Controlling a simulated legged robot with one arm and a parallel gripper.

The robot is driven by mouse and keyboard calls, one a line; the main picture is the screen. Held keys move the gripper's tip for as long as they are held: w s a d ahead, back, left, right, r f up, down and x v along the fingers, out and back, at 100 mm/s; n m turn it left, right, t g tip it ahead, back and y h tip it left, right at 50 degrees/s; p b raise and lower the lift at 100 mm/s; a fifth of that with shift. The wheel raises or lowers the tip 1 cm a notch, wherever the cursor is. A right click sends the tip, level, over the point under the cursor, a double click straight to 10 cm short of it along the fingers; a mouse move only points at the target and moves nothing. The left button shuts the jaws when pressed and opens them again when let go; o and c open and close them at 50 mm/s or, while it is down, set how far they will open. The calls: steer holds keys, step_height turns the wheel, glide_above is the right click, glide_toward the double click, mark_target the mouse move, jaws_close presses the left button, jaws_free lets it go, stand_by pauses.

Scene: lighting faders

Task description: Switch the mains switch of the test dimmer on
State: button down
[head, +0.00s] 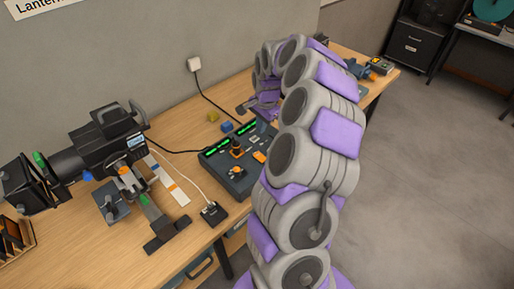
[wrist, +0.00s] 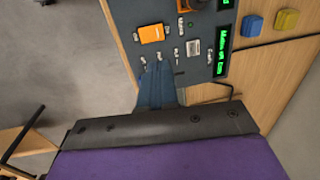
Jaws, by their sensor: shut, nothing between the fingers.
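The dimmer (head: 240,182) is a dark blue-grey box on the wooden bench, with green lit displays along its back edge. In the wrist view its panel (wrist: 213,45) fills the top middle. An orange control (wrist: 151,33) and several small toggles, one of them a small light toggle (wrist: 143,62), show there. I cannot tell which is the mains switch. The display (wrist: 221,48) seems to start with "Mains", but the rest is unclear. My gripper (wrist: 160,66) is shut and empty, its blue fingertips over the panel's edge near the small toggles. Contact cannot be told. My arm covers the dimmer's right side in the head view.
A black stage lantern (head: 95,150) stands on the bench to the left. A small black box (head: 213,212) with a white cable lies in front of the dimmer. Yellow (wrist: 287,20) and blue (wrist: 253,25) blocks lie behind it. A wall socket (head: 194,64) feeds a black cable.

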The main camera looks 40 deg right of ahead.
mark_target(258, 154)
steer(key=shift+f, duration=0.15)
steer(key=f, duration=0.4)
steer(key=w+f+b, duration=0.1)
steer(key=f, duration=0.4)
steer(key=f+b, duration=0.1)
steer(key=f, duration=0.3)
steer(key=shift+w+f, duration=0.35)
steer(key=shift+f, duration=0.1)
steer(key=shift+s+r, duration=0.3)
steer(key=shift+s, duration=0.45)
